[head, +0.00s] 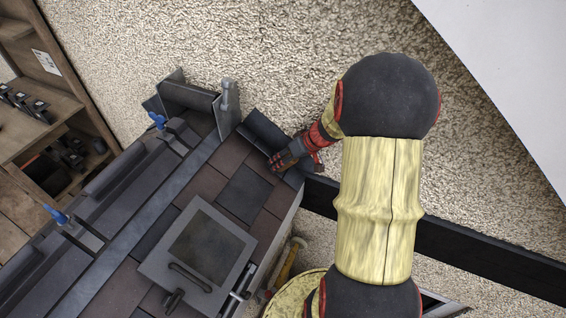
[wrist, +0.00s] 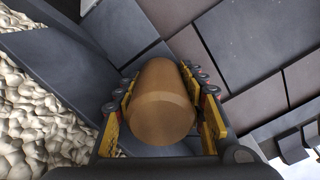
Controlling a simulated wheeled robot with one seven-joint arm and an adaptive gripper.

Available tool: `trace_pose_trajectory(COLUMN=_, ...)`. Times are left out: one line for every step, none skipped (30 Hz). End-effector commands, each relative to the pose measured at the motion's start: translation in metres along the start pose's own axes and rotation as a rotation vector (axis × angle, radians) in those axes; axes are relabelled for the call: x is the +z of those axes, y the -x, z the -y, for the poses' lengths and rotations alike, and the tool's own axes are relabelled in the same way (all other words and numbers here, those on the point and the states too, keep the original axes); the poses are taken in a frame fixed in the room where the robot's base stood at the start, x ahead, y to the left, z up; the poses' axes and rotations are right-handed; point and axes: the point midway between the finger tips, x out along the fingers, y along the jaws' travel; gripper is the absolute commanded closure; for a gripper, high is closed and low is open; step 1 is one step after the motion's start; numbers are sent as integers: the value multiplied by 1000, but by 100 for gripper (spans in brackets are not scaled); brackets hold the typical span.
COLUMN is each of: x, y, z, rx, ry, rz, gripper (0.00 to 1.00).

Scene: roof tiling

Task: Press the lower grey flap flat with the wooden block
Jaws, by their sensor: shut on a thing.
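My gripper (head: 283,158) is at the right edge of the tiled roof in the head view, beside a dark grey flap (head: 263,131) that stands tilted up from the roof edge. In the wrist view my gripper (wrist: 162,88) is shut on the wooden block (wrist: 158,98), a tan rounded piece between the yellow-padded fingers. A long grey flap (wrist: 58,75) runs at the left of the block there. The block's far end is over the roof tiles; I cannot tell whether it touches them or the flap. In the head view the block is hidden by the gripper.
A framed roof window (head: 197,250) and brown and grey tiles (head: 243,193) lie left of my gripper. An upright grey post (head: 227,103) stands near the flap. A wooden shelf (head: 40,120) stands at far left. A dark beam (head: 470,245) runs right.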

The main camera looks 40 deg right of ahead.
Motion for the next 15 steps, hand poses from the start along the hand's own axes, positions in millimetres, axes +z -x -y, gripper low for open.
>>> trace_pose_trajectory(x=0, y=0, z=0, rx=0, ry=0, rz=0, gripper=85)
trace_pose_trajectory(x=0, y=0, z=0, rx=0, ry=0, rz=-1, gripper=85)
trace_pose_trajectory(x=0, y=1, z=0, rx=0, ry=0, rz=-1, gripper=85)
trace_pose_trajectory(x=0, y=1, z=0, rx=0, ry=0, rz=-1, gripper=85)
trace_pose_trajectory(x=-1, y=2, z=0, rx=0, ry=0, rz=-1, gripper=85)
trace_pose_trajectory(x=-1, y=4, z=0, rx=0, ry=0, rz=-1, gripper=85)
trace_pose_trajectory(x=-1, y=6, z=0, rx=0, ry=0, rz=-2, gripper=85)
trace_pose_trajectory(x=-1, y=8, z=0, rx=1, ry=0, rz=-2, gripper=85)
trace_pose_trajectory(x=-1, y=11, z=0, rx=1, ry=0, rz=-2, gripper=85)
trace_pose_trajectory(x=-1, y=13, z=0, rx=1, ry=0, rz=-2, gripper=85)
trace_pose_trajectory(x=-1, y=16, z=0, rx=1, ry=0, rz=-1, gripper=85)
trace_pose_trajectory(x=-1, y=18, z=0, rx=1, ry=0, rz=-1, gripper=85)
trace_pose_trajectory(x=-1, y=20, z=0, rx=1, ry=0, rz=-1, gripper=85)
trace_pose_trajectory(x=-1, y=22, z=0, rx=1, ry=0, rz=-1, gripper=85)
trace_pose_trajectory(x=-1, y=25, z=0, rx=1, ry=0, rz=-2, gripper=85)
